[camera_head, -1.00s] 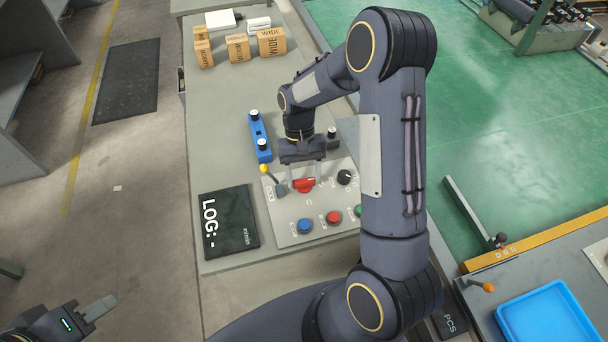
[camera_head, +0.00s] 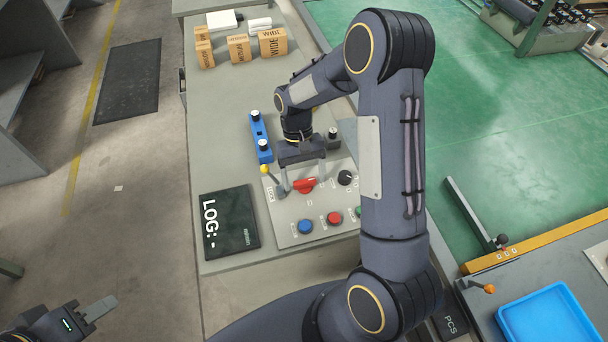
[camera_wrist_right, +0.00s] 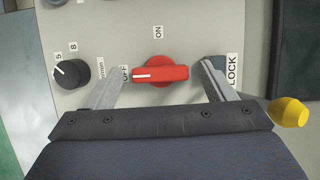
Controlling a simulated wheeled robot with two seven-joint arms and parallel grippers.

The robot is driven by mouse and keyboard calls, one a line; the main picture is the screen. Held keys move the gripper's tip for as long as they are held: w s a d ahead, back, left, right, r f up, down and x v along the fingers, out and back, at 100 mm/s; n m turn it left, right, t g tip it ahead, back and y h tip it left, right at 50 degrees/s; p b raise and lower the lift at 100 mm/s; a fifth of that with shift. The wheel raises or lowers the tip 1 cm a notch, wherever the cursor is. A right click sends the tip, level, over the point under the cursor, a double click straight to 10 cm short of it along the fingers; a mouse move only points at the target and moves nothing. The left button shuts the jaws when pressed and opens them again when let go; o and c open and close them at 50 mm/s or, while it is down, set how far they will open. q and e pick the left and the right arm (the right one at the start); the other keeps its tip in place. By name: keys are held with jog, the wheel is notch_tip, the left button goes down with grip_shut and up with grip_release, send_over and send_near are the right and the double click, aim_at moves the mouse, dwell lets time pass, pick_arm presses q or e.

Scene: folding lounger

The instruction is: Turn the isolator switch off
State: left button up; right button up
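The red isolator switch handle (camera_head: 304,186) sits on the light grey control panel (camera_head: 287,210). In the right wrist view the handle (camera_wrist_right: 172,73) lies crosswise, its white mark at the left end beside the OFF label (camera_wrist_right: 125,73). The ON label (camera_wrist_right: 158,32) is above it. My right gripper (camera_head: 305,180) is open over the switch. In the wrist view its fingers (camera_wrist_right: 162,70) stand on either side of the handle, with gaps visible. The right finger is beside the LOCK label (camera_wrist_right: 232,70). My left gripper (camera_head: 92,312) is at the lower left, away from the panel; its opening is unclear.
A yellow-tipped lever (camera_head: 264,169) stands by the panel's left edge. A black dial (camera_head: 345,177), blue button (camera_head: 305,226) and red button (camera_head: 334,218) are close by. A blue block (camera_head: 259,137) is behind; a dark LOG display (camera_head: 229,222) is left.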

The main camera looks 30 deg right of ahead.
jog(key=v, duration=0.7)
jog(key=shift+w+r+b, duration=0.2)
jog(key=shift+r+b, duration=0.15)
dwell(0.4)
jog(key=s+r+t+y, duration=0.2)
jog(key=s+r+t, duration=0.3)
jog(key=s+r, duration=0.55)
jog(key=s+a+n+t, duration=0.1)
jog(key=s+a+t, duration=0.3)
jog(key=s, duration=0.6)
jog(key=shift+a+t+y, duration=0.4)
